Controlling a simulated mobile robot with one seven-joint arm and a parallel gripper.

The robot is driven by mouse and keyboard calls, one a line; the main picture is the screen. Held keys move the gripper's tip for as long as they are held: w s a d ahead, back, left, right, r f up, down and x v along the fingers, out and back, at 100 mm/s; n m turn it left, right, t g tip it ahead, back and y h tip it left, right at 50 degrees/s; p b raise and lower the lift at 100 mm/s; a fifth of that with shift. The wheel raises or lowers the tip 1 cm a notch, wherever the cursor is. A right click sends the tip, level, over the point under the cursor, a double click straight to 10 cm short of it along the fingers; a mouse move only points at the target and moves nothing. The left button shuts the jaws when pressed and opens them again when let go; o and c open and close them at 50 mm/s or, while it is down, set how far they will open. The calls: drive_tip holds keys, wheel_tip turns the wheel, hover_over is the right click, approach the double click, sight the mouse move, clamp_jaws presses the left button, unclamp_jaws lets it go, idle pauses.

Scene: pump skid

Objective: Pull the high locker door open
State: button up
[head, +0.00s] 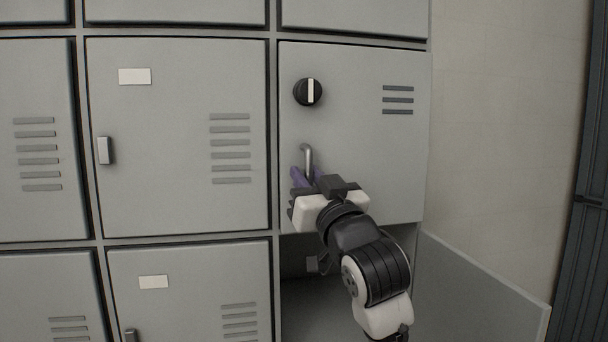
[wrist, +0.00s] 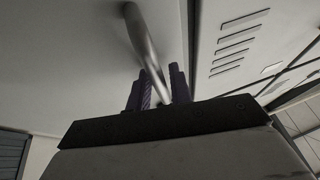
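The high locker door (head: 350,130) is a grey panel at the right end of the upper full row. It looks closed or nearly closed; I cannot tell if it stands slightly ajar. A black knob (head: 308,92) with an upright pale bar sits high on it. Below the knob is a bent metal handle (head: 307,152), which also shows in the wrist view (wrist: 143,38). My gripper (head: 308,177) is at the handle, with its purple fingers (wrist: 160,90) on either side of the bar. Whether they press on it is unclear.
Below is an open locker compartment (head: 300,290), its door (head: 480,295) swung out to the lower right. A closed neighbouring locker door (head: 180,140) is on the left. A pale wall (head: 505,130) and a dark panel (head: 590,190) lie to the right.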

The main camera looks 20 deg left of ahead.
clamp_jaws()
drive_tip(key=shift+s+d, duration=0.1)
